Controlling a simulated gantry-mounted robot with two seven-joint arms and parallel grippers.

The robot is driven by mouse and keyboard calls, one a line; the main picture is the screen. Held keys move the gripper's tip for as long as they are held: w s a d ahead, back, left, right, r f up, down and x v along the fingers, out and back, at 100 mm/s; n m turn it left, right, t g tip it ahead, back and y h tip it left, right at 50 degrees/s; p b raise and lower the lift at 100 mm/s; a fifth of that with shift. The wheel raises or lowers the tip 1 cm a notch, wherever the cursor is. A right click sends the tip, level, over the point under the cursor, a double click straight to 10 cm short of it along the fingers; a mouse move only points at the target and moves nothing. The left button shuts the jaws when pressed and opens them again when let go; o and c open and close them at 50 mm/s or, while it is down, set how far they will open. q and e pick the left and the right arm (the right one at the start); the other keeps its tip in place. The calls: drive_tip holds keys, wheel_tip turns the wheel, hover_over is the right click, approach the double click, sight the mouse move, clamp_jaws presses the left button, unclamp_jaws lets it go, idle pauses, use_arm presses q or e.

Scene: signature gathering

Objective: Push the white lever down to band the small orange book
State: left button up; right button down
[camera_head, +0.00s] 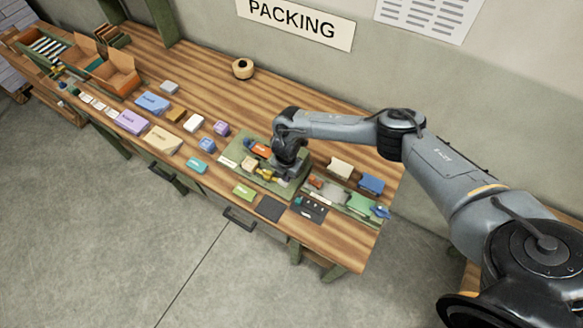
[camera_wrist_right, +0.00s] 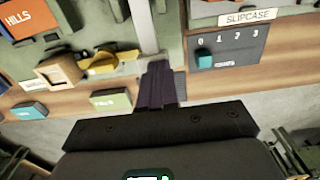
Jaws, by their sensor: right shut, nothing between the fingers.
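The small orange book (camera_head: 262,149) lies on the green station (camera_head: 233,157) left of my right gripper (camera_head: 285,172). In the right wrist view an orange book (camera_wrist_right: 28,18) marked "HILLS" is at the upper left. My right gripper (camera_wrist_right: 158,75) is shut and empty, its fingers pointing away from the camera. A pale upright bar (camera_wrist_right: 145,25) shows just beyond the fingertips. It may be the white lever; I cannot tell whether the fingers touch it. In the head view my right wrist hides this spot. My left gripper is not in view.
A yellow part (camera_wrist_right: 105,63) and a wooden block (camera_wrist_right: 60,73) sit left of the fingers. A dark "SLIPCASE" panel (camera_wrist_right: 228,45) is to the right. A green block (camera_head: 244,191) and dark pad (camera_head: 270,208) lie near the table's front edge.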

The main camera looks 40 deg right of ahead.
drive_tip(key=shift+f+b, duration=0.5)
drive_tip(key=shift+f, duration=0.25)
drive_tip(key=shift+f+b, duration=0.6)
drive_tip(key=shift+f, duration=0.15)
idle(0.4)
drive_tip(key=shift+r, duration=0.1)
drive_tip(key=shift+r+p, duration=0.2)
drive_tip(key=shift+p, duration=0.1)
wheel_tip(320, 180, up, 6)
drive_tip(key=p, duration=0.5)
drive_tip(key=shift+r+p, duration=1.25)
drive_tip(key=shift+p, duration=0.05)
